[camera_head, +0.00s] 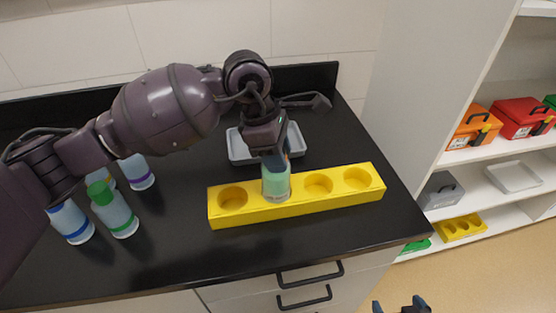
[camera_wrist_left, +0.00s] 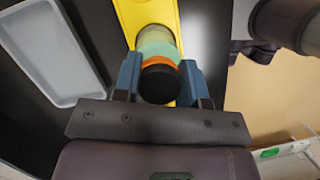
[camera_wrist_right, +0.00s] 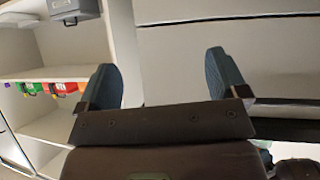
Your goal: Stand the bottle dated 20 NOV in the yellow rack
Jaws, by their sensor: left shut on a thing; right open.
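The yellow rack (camera_head: 296,205) lies on the black worktop with a row of round holes. My left gripper (camera_head: 271,158) is shut on a bottle (camera_head: 276,184) with pale green contents, an orange band and a black cap, clearest in the left wrist view (camera_wrist_left: 158,80). The bottle is about upright at the rack's second hole from the left. I cannot tell whether its base is inside the hole or just above it. No date is readable on it. My right gripper (camera_wrist_right: 172,85) is open and empty, away from the worktop; its tips show at the head view's bottom edge (camera_head: 402,306).
Several other bottles stand at the left, including a green-capped one (camera_head: 115,212), a blue-banded one (camera_head: 72,224) and a purple-banded one (camera_head: 137,172). A grey tray (camera_head: 238,150) lies behind the rack. Shelves at the right hold toolboxes (camera_head: 473,128) and another yellow rack (camera_head: 459,228).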

